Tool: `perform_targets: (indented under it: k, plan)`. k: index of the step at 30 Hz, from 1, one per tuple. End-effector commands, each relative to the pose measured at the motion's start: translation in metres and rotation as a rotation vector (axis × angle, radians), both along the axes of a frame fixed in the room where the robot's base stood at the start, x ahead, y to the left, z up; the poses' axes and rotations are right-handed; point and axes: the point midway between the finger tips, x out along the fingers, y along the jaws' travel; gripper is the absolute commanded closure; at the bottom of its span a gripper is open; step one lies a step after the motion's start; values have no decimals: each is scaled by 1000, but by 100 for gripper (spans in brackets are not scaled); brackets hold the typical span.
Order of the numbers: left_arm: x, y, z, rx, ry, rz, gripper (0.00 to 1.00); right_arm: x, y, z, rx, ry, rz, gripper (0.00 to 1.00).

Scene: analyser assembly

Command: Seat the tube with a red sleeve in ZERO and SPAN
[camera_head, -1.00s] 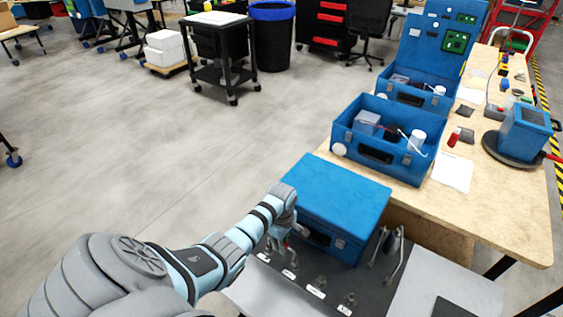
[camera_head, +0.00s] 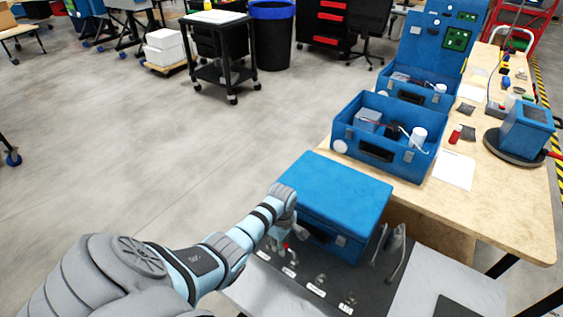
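My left gripper (camera_head: 283,246) is low over a dark panel (camera_head: 335,272) at the front edge of a closed blue case (camera_head: 335,195). A small red piece (camera_head: 286,246) shows at its fingertips; it looks like the red sleeve. The tube itself is too small to make out. The fingers are small and partly hidden, so I cannot tell whether they are shut on it. A row of small metal fittings (camera_head: 320,280) with white labels (camera_head: 316,291) runs along the panel. The label text is too small to read.
Grey curved parts (camera_head: 397,254) stand up at the panel's right, beside the case. Behind, a wooden table (camera_head: 500,210) holds an open blue case (camera_head: 350,120), a red-topped item (camera_head: 455,134) and a blue device (camera_head: 525,130).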

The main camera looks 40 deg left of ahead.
Motion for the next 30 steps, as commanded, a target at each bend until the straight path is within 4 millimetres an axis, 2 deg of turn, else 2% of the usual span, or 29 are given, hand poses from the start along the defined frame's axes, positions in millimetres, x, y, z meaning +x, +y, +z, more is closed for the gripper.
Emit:
perform_targets:
  k: [1, 2, 10, 13, 17, 24, 27, 30]
  plan:
    - [0, 0, 0, 0, 0, 0, 66, 0, 0, 0, 0, 0, 0, 70]
    - [0, 0, 1, 0, 0, 0, 62, 0, 0, 0, 1, 0, 0, 70]
    - [0, 0, 1, 0, 0, 0, 62, 0, -1, 1, -1, 0, 0, 70]
    - [1, 1, 7, 1, -2, 1, 62, 0, -1, 1, -2, 0, 0, 70]
    - [1, 1, 34, 3, -5, -2, 62, 0, -1, 1, -1, 0, 0, 70]
    - [1, 1, 99, 2, -4, 0, 62, 0, -1, 1, -1, 0, 0, 70]
    - [1, 0, 114, 0, -2, -1, 62, 0, -1, 1, -1, 0, 0, 70]
    - [0, 0, 121, 1, 0, 0, 62, 0, -1, 1, -1, 0, 0, 70]
